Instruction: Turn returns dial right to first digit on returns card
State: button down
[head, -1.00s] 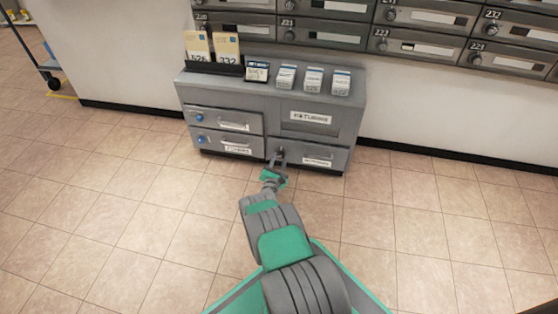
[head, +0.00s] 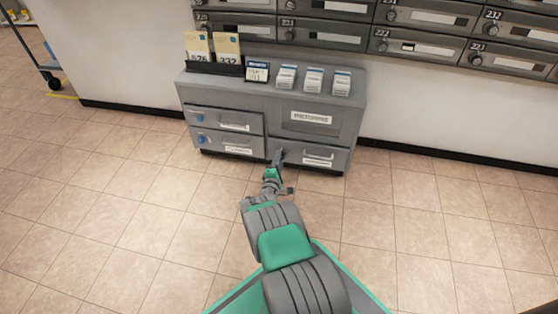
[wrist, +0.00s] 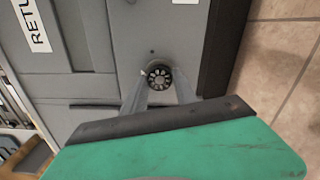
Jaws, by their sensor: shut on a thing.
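The returns dial (wrist: 158,77) is a small round black knob with pale marks around its face, on the grey cabinet front. My gripper (wrist: 159,83) has one finger on each side of the dial and is shut on it. In the head view my gripper (head: 279,157) is at the lower right drawer's left end and hides the dial. The returns card (head: 257,72) is a small dark-topped card standing on the cabinet top; its digits are too small to read surely. A RETURNS label (wrist: 34,25) shows in the wrist view.
The grey cabinet (head: 270,92) stands against the wall. Two drawers with blue knobs (head: 200,117) are on its left side. Two taller cards (head: 197,45) and several small card stacks (head: 314,80) stand on top. Mailboxes (head: 415,47) hang above. The tiled floor is clear.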

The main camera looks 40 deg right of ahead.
jog(key=m, duration=1.2)
jog(key=shift+m, duration=0.4)
dwell(0.3)
jog(key=c, duration=1)
grip_release()
jog(key=shift+o, duration=0.2)
jog(key=p+v, duration=0.3)
jog(key=v, duration=0.4)
jog(key=shift+s+a, duration=0.25)
jog(key=shift+a, duration=0.1)
